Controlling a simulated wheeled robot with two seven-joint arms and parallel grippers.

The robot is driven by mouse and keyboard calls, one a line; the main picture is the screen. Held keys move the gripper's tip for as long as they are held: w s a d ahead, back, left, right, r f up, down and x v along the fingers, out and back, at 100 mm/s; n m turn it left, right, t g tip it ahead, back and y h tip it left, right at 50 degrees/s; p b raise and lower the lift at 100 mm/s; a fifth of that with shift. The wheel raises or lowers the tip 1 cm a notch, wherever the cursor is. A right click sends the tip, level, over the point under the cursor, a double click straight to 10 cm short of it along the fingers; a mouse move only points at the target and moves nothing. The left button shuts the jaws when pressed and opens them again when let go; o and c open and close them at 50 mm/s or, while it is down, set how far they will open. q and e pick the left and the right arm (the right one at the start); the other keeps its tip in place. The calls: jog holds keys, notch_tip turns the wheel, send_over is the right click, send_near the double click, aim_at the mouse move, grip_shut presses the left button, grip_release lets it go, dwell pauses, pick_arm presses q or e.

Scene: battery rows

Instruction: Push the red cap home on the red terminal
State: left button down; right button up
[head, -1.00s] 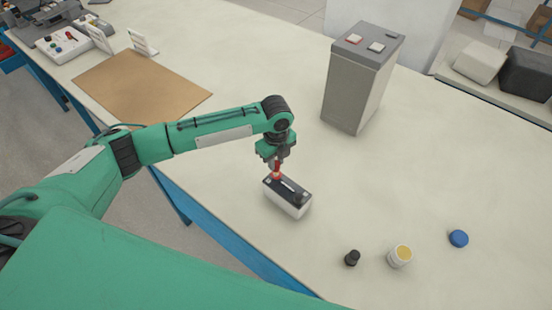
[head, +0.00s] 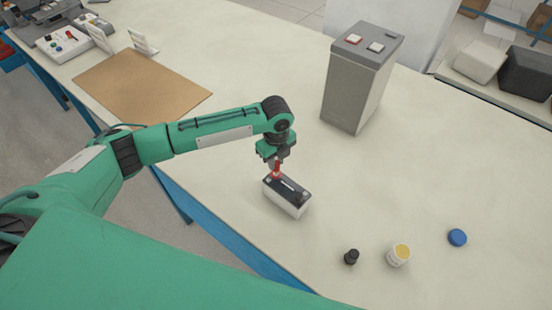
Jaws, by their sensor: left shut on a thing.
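A small battery (head: 287,198) with a dark top and white sides stands on the table near its front edge. My left gripper (head: 276,163) points down over the battery's far left end and is shut on the red cap (head: 276,174). The cap is upright and is at the top of the battery at that end. The red terminal is hidden under the cap, so I cannot tell how far down the cap sits. My right gripper is not in view.
A black cap (head: 351,257), a yellow-topped white jar (head: 399,255) and a blue lid (head: 457,237) lie to the right. A tall grey battery (head: 358,85) stands behind. A brown mat (head: 140,85) lies at the left. The table (head: 440,160) between is clear.

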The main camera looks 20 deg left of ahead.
pick_arm(q)
jog(key=shift+f, duration=0.65)
jog(key=shift+f, duration=0.35)
dwell(1.0)
jog(key=shift+f, duration=0.5)
dwell(0.5)
jog(key=c, duration=0.7)
grip_release()
jog(key=shift+r, duration=0.2)
jog(key=shift+r+p, duration=3.3)
jog(key=shift+r, duration=0.05)
